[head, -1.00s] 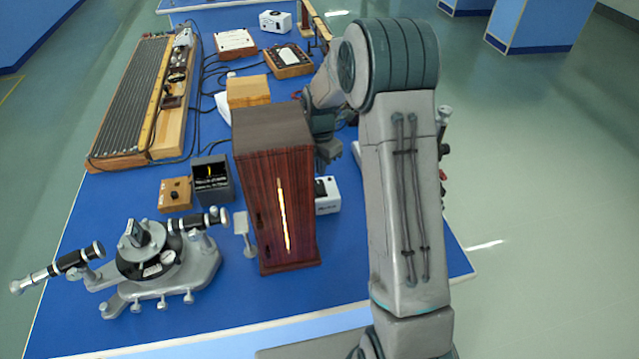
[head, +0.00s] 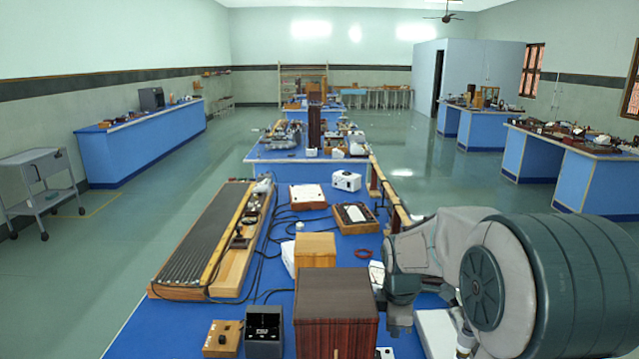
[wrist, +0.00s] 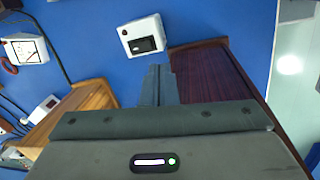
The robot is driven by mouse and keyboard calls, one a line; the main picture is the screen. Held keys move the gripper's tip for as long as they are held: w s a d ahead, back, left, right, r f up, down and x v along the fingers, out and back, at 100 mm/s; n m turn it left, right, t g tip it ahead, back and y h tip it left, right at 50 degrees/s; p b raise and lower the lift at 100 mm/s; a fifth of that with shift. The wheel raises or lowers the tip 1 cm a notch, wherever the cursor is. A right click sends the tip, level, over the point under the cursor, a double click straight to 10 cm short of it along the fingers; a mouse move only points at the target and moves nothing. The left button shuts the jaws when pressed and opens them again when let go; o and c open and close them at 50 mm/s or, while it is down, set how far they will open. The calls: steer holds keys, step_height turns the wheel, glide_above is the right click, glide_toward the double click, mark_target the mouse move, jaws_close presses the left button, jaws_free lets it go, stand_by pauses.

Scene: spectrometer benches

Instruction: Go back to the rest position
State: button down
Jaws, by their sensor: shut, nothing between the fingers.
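My gripper (head: 400,316) hangs pointing down at the right of a dark wooden box (head: 337,300) on the blue bench, with my arm folded at the lower right of the head view. In the wrist view my gripper (wrist: 160,82) shows its fingers together with nothing held, above the blue bench top. The dark box (wrist: 215,85) is close on the right there, and a white switch box (wrist: 142,36) lies just beyond the fingertips. I cannot tell how far the fingers are from the bench.
A light wooden box (head: 315,250) stands behind the dark one. A long ridged board (head: 205,250) lies at the left. A black meter box (head: 264,330) and a small wooden block (head: 223,338) stand front left. Other benches (head: 140,140) line the room, with open floor between.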

steer(key=s+r+m+t, duration=0.1)
steer(key=s+r+m, duration=0.3)
steer(key=s+m, duration=0.3)
steer(key=s+a+r+m+t, duration=0.1)
steer(key=s+r+m, duration=0.2)
steer(key=s+m, duration=0.5)
steer(key=shift+s+a+r+m+y, duration=0.2)
steer(key=shift+s+r+m+y, duration=0.15)
steer(key=shift+s, duration=3.3)
